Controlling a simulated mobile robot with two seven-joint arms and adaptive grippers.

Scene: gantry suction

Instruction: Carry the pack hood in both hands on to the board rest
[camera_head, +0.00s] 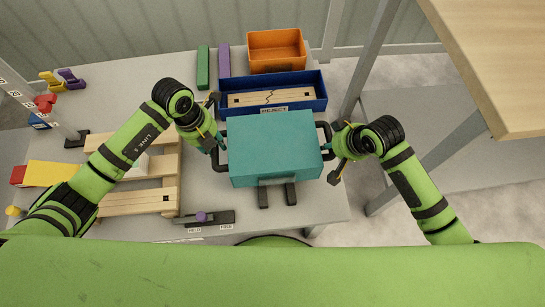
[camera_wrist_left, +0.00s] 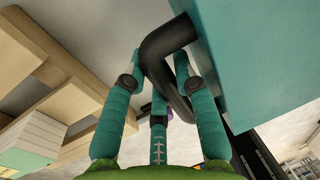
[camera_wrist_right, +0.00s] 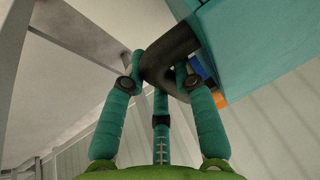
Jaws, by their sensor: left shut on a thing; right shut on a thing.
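The pack hood is a teal box (camera_head: 272,145) with a black handle on each side, in the middle of the head view. It also fills the upper right of the left wrist view (camera_wrist_left: 270,50) and of the right wrist view (camera_wrist_right: 260,30). My left gripper (camera_head: 217,142) is shut on its left handle (camera_wrist_left: 165,45). My right gripper (camera_head: 333,146) is shut on its right handle (camera_wrist_right: 172,52). The hood hides what lies beneath it; two dark prongs (camera_head: 276,194) show below its near edge. I cannot tell which part is the board rest.
A blue reject bin (camera_head: 318,104) holding a cracked board stands behind the hood. An orange bin (camera_head: 276,66) is further back. Wooden boards on a frame (camera_head: 130,202) lie at left. A switch plate (camera_head: 205,217) marked HELD and FREE is in front. A wooden-topped table (camera_head: 495,60) stands right.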

